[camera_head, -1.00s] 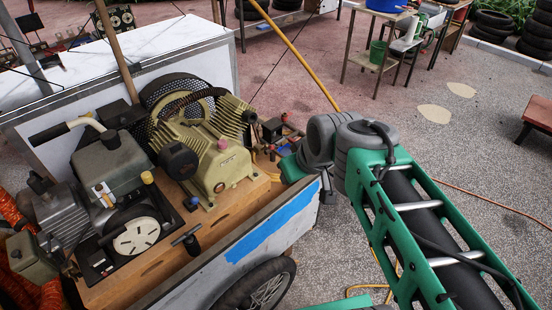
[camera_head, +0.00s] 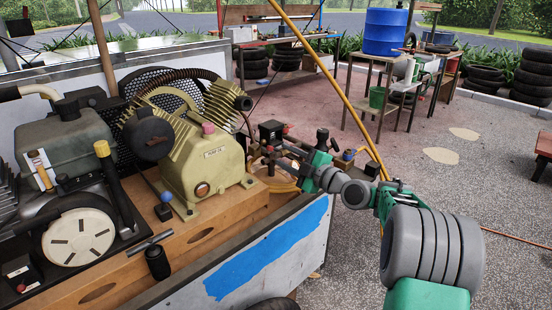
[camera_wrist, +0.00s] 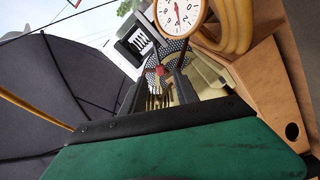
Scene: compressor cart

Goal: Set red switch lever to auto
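A small red part (camera_wrist: 159,71), which may be the red switch lever, shows in the wrist view between my gripper's fingers. It is too small to tell its setting. A dark box with a pale striped face (camera_wrist: 138,42) is just beyond it, beside a round white gauge (camera_wrist: 180,12). In the head view a black box (camera_head: 270,131) stands at the right end of the compressor. My gripper (camera_head: 275,153) is close to this box, and its fingers (camera_wrist: 163,80) look apart with nothing held. Whether it touches anything cannot be told.
The cream compressor pump (camera_head: 208,165) and a grey engine (camera_head: 65,145) sit on the cart's wooden deck (camera_head: 205,232). A coiled tan hose (camera_wrist: 238,25) is close by the gauge. A yellow pole (camera_head: 330,85) slants behind my arm. Open floor lies to the right.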

